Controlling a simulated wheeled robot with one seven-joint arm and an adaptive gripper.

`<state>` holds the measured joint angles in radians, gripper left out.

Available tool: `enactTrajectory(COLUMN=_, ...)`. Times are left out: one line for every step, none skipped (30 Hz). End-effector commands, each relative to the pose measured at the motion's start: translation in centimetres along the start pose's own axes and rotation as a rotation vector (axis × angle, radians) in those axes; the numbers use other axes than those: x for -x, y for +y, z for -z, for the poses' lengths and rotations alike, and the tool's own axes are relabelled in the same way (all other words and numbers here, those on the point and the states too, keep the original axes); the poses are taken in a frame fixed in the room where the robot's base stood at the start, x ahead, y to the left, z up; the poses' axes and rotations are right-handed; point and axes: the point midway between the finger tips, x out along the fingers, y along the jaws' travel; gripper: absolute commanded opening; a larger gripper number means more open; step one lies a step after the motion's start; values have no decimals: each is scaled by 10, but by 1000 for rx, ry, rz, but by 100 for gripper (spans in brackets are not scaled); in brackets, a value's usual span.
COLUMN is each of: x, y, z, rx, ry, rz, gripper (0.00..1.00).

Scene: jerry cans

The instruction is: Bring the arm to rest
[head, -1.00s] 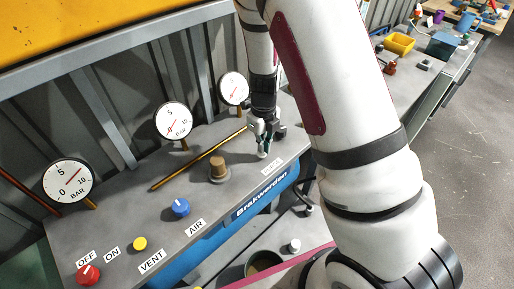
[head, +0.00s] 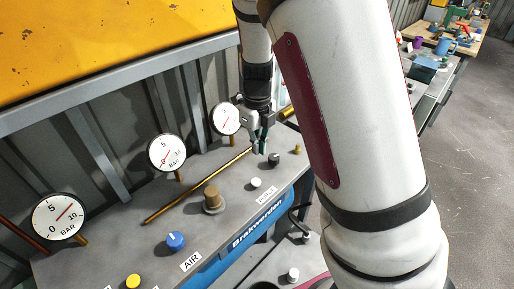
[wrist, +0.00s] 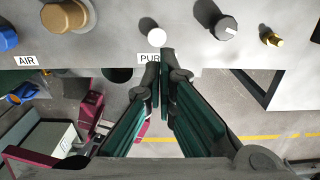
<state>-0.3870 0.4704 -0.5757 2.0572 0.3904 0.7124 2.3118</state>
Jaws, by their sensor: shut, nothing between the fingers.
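My arm reaches over a grey control panel (head: 120,250). My gripper (head: 259,150) hangs above the panel's right part in the head view, its fingers together and empty. In the wrist view my gripper (wrist: 166,62) shows its fingertips close together in front of the panel's edge. The white button (wrist: 157,37) lies just beyond the tips, beside a partly hidden label starting "PUR". In the head view the white button (head: 256,184) stands clear below the gripper, with a visible gap.
The panel carries a brown knob (head: 212,200), a blue knob (head: 175,240), a yellow button (head: 134,281), a dark knob (head: 274,159) and a brass rod (head: 195,187). Several gauges (head: 167,152) stand behind. Open floor (head: 475,180) lies at the right.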

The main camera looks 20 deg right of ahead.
Motion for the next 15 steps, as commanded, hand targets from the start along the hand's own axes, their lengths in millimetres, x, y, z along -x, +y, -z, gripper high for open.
enactTrajectory(x=0, y=0, z=0, rx=0, ry=0, rz=0, gripper=0)
enactTrajectory(x=0, y=0, z=0, rx=0, ry=0, rz=0, gripper=0)
enactTrajectory(x=0, y=0, z=0, rx=0, ry=0, rz=0, gripper=0)
enactTrajectory(x=0, y=0, z=0, rx=0, ry=0, rz=0, gripper=0)
enactTrajectory(x=0, y=0, z=0, rx=0, ry=0, rz=0, gripper=0)
enactTrajectory(x=0, y=0, z=0, rx=0, ry=0, rz=0, gripper=0)
enactTrajectory(x=0, y=0, z=0, rx=0, ry=0, rz=0, gripper=0)
enactTrajectory(x=0, y=0, z=0, rx=0, ry=0, rz=0, gripper=0)
enactTrajectory(x=0, y=0, z=0, rx=0, ry=0, rz=0, gripper=0)
enactTrajectory(x=0, y=0, z=0, rx=0, ry=0, rz=0, gripper=0)
enactTrajectory(x=1, y=0, z=0, rx=4, ry=-2, rz=-1, gripper=0)
enactTrajectory(x=6, y=2, z=1, rx=36, ry=-12, rz=-7, gripper=0)
enactTrajectory(x=11, y=4, z=2, rx=68, ry=-21, rz=-11, gripper=0)
enactTrajectory(x=16, y=6, z=3, rx=109, ry=-31, rz=-16, gripper=0)
enactTrajectory(x=25, y=10, z=5, rx=177, ry=-48, rz=-24, gripper=0)
